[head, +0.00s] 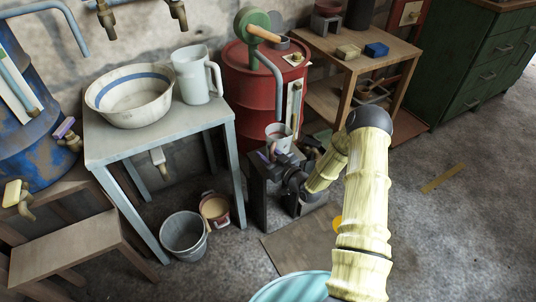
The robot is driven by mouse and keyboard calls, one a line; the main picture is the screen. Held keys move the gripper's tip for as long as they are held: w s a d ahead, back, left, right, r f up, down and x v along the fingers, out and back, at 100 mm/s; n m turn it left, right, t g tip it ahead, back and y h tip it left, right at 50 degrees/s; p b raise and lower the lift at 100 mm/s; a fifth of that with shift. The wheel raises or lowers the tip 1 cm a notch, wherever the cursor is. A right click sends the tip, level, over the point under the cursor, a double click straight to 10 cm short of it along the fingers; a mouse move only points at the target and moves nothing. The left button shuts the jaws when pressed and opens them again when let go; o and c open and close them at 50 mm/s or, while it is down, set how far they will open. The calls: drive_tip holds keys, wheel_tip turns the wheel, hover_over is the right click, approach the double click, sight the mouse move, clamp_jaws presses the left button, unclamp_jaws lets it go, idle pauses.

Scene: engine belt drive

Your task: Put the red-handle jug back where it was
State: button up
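A small pale jug (278,136) with a reddish tint at its rim stands upright in front of the red drum, below the grey spout pipe. It is small in the picture, and I cannot make out its handle clearly. My gripper (277,156) is just below and in front of the jug, above a dark stand (264,200). The gripper's fingers are small and dark against the stand. I cannot tell whether they touch the jug or are shut. A larger white jug (195,75) with a white handle stands on the grey table at left.
A blue-banded basin (130,96) shares the grey table (160,136). The red drum (250,95) carries a green pump (251,28). A metal bucket (184,236) and red pot (215,208) stand on the floor. A wooden table (345,62) holds two blocks. Floor at right is mostly clear.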

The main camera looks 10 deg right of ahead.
drive_tip(key=p+v, duration=0.2)
drive_tip(key=v, duration=1)
drive_tip(key=s+r+m+g+h, duration=0.2)
drive_tip(key=s+r+g+h, duration=0.3)
drive_tip(key=r+g+h, duration=0.5)
drive_tip(key=s+a+r+m+g, duration=0.1)
drive_tip(key=s+a+r+m, duration=0.1)
drive_tip(key=s+r, duration=0.2)
drive_tip(key=s+a+r+m+g+y, duration=0.1)
drive_tip(key=s+r, duration=0.3)
drive_tip(key=s, duration=0.5)
drive_tip(key=shift+s+a+m+g, duration=0.3)
drive_tip(key=shift+a+m+g, duration=0.1)
drive_tip(key=shift+g, duration=0.2)
